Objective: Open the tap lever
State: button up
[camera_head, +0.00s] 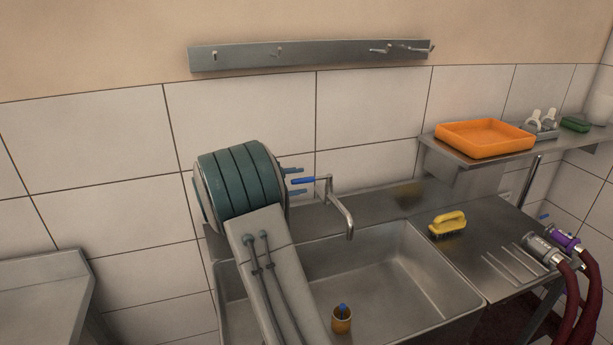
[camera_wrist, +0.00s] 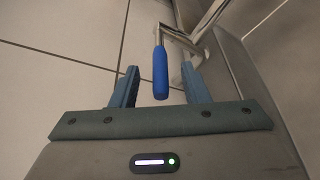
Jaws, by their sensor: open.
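The tap (camera_head: 340,207) stands at the back of the sink, its metal spout bent down over the basin. Its blue lever (camera_head: 304,180) points left toward my arm. My gripper (camera_head: 298,181) is open at the lever, with a finger above and a finger below it in the head view. In the wrist view the blue lever (camera_wrist: 160,72) lies between the two blue fingers, with gaps on both sides. The fingers look clear of it. My arm hides part of the sink's left side.
A yellow brush (camera_head: 447,223) lies on the right counter. An orange tray (camera_head: 484,138) sits on the shelf. Hoses (camera_head: 572,300) with metal couplings are at far right.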

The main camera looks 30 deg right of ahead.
aim_at(306, 180)
jog(key=shift+p+x, duration=0.35)
jog(key=shift+x, duration=1.5)
grip_shut()
